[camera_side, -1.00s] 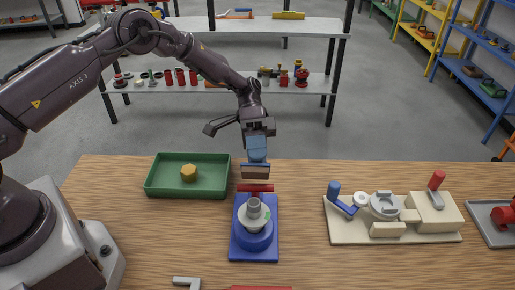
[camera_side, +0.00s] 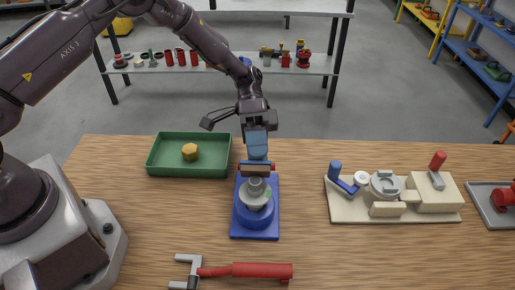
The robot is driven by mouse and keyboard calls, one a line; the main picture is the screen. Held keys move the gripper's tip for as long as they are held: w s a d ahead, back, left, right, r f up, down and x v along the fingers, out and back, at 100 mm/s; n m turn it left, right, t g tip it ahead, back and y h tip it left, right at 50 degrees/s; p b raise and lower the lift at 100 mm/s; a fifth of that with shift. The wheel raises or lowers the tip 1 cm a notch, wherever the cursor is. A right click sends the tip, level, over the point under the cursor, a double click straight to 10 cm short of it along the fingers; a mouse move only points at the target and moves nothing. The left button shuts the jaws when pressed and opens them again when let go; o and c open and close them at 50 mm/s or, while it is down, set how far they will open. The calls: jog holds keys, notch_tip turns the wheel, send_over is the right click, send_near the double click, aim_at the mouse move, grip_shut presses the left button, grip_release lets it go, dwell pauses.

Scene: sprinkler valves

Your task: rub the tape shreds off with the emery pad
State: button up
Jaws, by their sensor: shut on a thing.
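The emery pad (camera_side: 255,170), a brown block with a blue upper part, is in my gripper (camera_side: 256,139), which is shut on it and points down. A pale grey round fitting with a short neck (camera_side: 257,188) sits upright in a blue round holder on a blue base plate (camera_side: 254,229). A small green patch (camera_side: 268,193), possibly tape, shows on the fitting's right side. The pad is just above or behind the neck; I cannot tell whether they touch.
A green tray (camera_side: 160,171) with a brass nut (camera_side: 190,152) lies left. A cream fixture with a blue lever (camera_side: 345,211) and a grey tray (camera_side: 478,208) with a red part are right. A red piece (camera_side: 272,167) is mostly hidden behind the pad.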

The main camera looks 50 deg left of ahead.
jog(key=shift+s+d, duration=0.15)
jog(key=shift+d, duration=0.05)
dwell(0.4)
jog(key=shift+d, duration=0.1)
jog(key=shift+w+d, duration=0.3)
jog(key=shift+w, duration=0.1)
jog(key=shift+a, duration=0.1)
jog(key=shift+s+a, duration=0.7)
jog(key=shift+s, duration=0.1)
jog(key=shift+w+d, duration=0.1)
jog(key=shift+w+d, duration=0.7)
